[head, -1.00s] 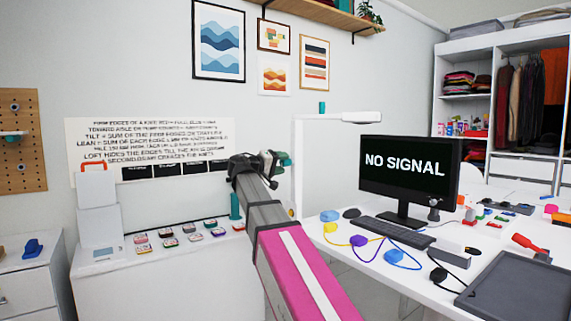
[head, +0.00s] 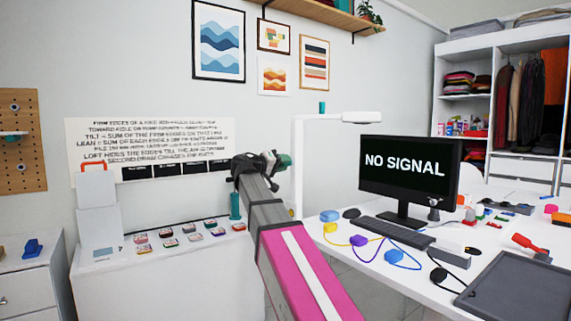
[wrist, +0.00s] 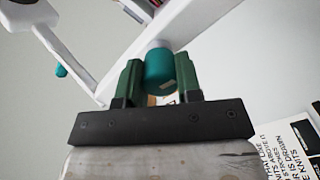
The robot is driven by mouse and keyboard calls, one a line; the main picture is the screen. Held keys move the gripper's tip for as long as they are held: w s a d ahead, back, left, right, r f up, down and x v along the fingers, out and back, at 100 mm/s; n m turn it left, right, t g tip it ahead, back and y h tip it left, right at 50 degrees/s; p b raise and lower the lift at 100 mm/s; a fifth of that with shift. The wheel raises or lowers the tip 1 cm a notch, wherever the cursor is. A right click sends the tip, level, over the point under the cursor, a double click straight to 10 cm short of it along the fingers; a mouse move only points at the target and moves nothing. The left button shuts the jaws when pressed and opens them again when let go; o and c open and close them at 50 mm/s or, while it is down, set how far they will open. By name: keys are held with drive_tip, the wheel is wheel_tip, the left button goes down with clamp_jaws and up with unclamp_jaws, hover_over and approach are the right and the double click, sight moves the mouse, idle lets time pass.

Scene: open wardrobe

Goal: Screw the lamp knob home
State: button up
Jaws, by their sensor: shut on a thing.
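The lamp is white, with an upright post (head: 298,175) at the back left of the desk and a flat head (head: 361,117) on its top arm. My gripper (wrist: 155,82) has dark green fingers, shut on both sides of a teal knob (wrist: 160,70) with a small tan mark. The knob's far end is at the white lamp post (wrist: 195,32); I cannot tell how deep it sits or whether a gap remains. In the head view, my gripper (head: 279,161) is just left of the post, and mostly hides the knob. A second teal knob (head: 322,107) stands on the lamp's top arm.
A monitor (head: 405,172), keyboard (head: 389,230) and several cables and pucks lie on the desk right of the lamp. A teal cylinder (head: 235,205) and several small coloured tins stand on the white cabinet (head: 170,285) below my arm. An open wardrobe (head: 510,120) is far right.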

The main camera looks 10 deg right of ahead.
drive_tip(key=m, duration=0.7)
drive_tip(key=shift+m, duration=0.4)
drive_tip(key=m, duration=0.7)
drive_tip(key=o, duration=1)
drive_tip(key=shift+o, duration=0.2)
drive_tip(key=shift+c, duration=0.4)
